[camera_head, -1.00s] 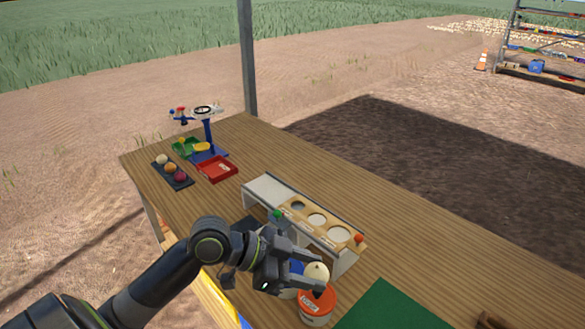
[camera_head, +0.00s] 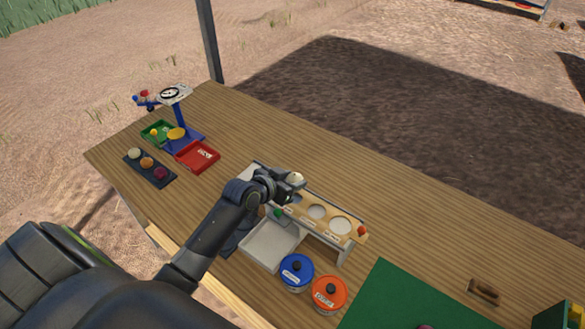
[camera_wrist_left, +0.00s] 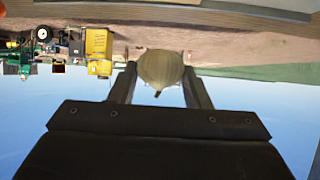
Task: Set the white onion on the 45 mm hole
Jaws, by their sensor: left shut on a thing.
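My left gripper (camera_head: 292,187) is shut on the white onion (camera_head: 296,178) above the left part of the sizing board. In the left wrist view the onion (camera_wrist_left: 161,68) sits between the two fingers, its tip pointing down in that picture. The sizing board (camera_head: 329,213) is a tan strip with round holes on a raised frame. Two holes show clear and empty, a middle one (camera_head: 317,212) and a larger right one (camera_head: 340,225). The left end of the board, with the smallest hole, is mostly hidden by my gripper. The hole labels are too small to read. My right gripper is not in view.
A white tray (camera_head: 262,251) lies below the board. A blue-lidded tub (camera_head: 296,272) and an orange-lidded tub (camera_head: 329,294) stand in front. A dark rack with several onions (camera_head: 150,167), a red tray (camera_head: 197,157) and a blue-based scale stand left. A green mat (camera_head: 400,300) lies right.

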